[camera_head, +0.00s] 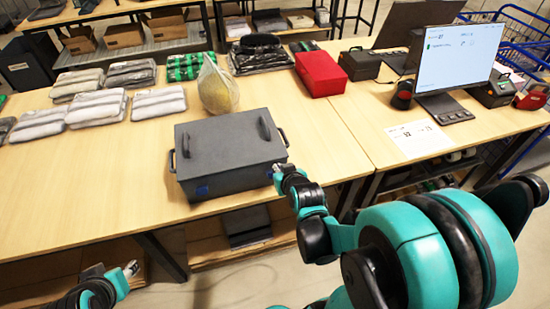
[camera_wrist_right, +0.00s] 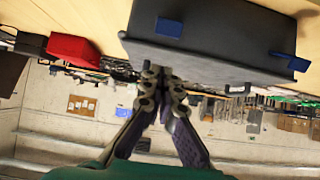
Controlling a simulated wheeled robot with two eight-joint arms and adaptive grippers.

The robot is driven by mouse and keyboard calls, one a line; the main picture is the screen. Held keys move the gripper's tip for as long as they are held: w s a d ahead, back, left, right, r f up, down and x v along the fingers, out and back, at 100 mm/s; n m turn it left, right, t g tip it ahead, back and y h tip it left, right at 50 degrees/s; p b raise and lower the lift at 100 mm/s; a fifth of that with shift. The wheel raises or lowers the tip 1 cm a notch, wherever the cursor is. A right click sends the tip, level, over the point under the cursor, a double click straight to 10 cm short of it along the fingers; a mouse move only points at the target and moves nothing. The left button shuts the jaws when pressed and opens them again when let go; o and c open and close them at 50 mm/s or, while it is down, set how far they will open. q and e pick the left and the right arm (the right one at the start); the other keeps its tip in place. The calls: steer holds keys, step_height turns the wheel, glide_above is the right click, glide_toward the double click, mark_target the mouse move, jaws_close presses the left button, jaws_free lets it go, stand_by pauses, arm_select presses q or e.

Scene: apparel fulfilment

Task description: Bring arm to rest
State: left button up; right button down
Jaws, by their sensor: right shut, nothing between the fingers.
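My right gripper (camera_head: 278,173) is shut and empty by the near right corner of the dark grey lidded box (camera_head: 232,150). In the right wrist view its fingertips (camera_wrist_right: 163,76) meet just below the picture of the box (camera_wrist_right: 215,45); whether they touch it I cannot tell. My right arm reaches in from the lower right. My left gripper (camera_head: 131,268) is low at the bottom left, in front of the table edge, with its fingers too small to judge.
The box stands on the wooden table (camera_head: 110,180) near its front edge. Behind it are grey packaged garments (camera_head: 95,108), a bagged yellowish item (camera_head: 217,87) and a red box (camera_head: 319,74). A monitor (camera_head: 457,55) and a paper sign (camera_head: 419,139) are on the right table.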

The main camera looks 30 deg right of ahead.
steer(key=shift+s+a, duration=0.15)
steer(key=shift+s, duration=0.35)
steer(key=s+a+r+n+g+y, duration=0.2)
steer(key=s+a+r, duration=0.3)
steer(key=s+a, duration=0.5)
steer(key=shift+s+a+n+g+b, duration=0.3)
steer(key=shift+s+a+g, duration=0.1)
steer(key=shift+a+g, duration=0.6)
